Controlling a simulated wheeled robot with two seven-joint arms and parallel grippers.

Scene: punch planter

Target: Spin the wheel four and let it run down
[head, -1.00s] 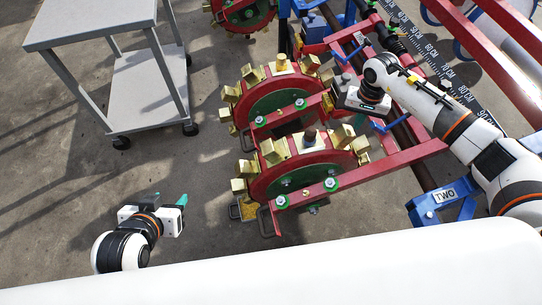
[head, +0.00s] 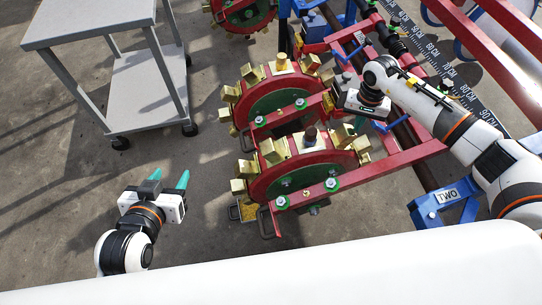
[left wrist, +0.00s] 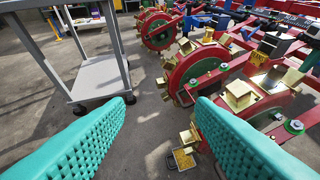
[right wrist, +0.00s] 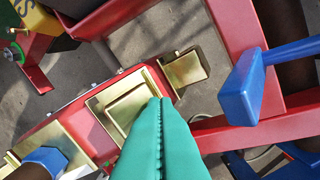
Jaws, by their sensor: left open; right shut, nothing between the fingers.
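Two red wheels with green hubs and brass cups stand side by side in the head view, a nearer wheel (head: 308,172) and one just beyond it (head: 262,98). I cannot read which wheel is number four. My left gripper (head: 168,182) is open and empty, left of the nearer wheel and apart from it. In the left wrist view its teal fingers (left wrist: 160,125) are spread, with both wheels ahead and to the right. My right gripper (head: 352,127) is over the right side of the wheels. In the right wrist view its fingers (right wrist: 158,110) are shut, overlapping a brass cup (right wrist: 122,105); contact is unclear.
A grey cart (head: 150,85) stands at the back left. A third wheel (head: 240,12) is farther back. Red frame bars (head: 390,162) and a blue bracket (head: 446,197) marked TWO lie to the right. The floor between cart and wheels is clear.

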